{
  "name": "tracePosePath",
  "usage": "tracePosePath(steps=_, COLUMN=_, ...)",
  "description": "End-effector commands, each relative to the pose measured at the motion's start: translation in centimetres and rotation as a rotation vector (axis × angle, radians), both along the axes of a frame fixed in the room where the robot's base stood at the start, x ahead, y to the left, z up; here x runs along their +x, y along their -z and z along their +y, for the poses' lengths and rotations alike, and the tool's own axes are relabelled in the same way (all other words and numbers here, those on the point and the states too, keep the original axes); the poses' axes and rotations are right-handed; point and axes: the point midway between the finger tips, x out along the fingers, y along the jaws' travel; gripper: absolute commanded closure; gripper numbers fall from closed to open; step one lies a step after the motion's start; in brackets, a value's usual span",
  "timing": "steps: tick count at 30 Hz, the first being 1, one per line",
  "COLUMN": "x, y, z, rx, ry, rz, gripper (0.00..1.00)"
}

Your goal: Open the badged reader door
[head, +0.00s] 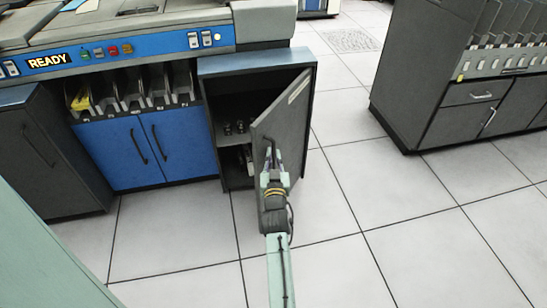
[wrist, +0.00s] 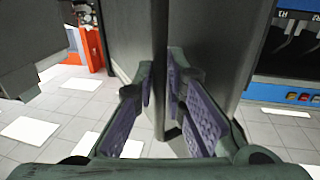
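The reader door (head: 285,112) is a dark grey cabinet door with a pale label strip near its top corner. It stands swung partly open, out toward me, hinged on the cabinet's right side. My gripper (head: 271,165) is at the door's dark vertical handle (head: 268,147). In the wrist view, the purple-padded fingers of my gripper (wrist: 160,92) close in on both sides of the handle bar (wrist: 160,65), their tips against it. The lower part of the door is partly hidden behind my arm.
The open cabinet (head: 232,105) shows a shelf with small dark items. Blue double doors (head: 143,150) and card trays (head: 133,90) are left of it, under the READY panel (head: 110,53). A grey cabinet (head: 455,100) stands right. The tiled floor (head: 370,210) between is clear.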

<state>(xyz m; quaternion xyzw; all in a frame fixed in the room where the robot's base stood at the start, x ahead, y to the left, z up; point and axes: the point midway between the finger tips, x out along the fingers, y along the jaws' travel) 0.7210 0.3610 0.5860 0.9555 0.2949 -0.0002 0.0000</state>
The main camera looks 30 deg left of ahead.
Motion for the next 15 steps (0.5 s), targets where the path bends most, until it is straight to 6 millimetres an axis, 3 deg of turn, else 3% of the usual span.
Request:
tracePosePath(steps=11, x=-0.2, y=0.0, z=-0.1, rx=-0.001, ry=0.0, rz=-0.001, gripper=0.82)
tracePosePath(steps=15, x=-1.4, y=0.1, z=-0.9, rx=0.0, ry=0.0, rz=0.002, gripper=0.82)
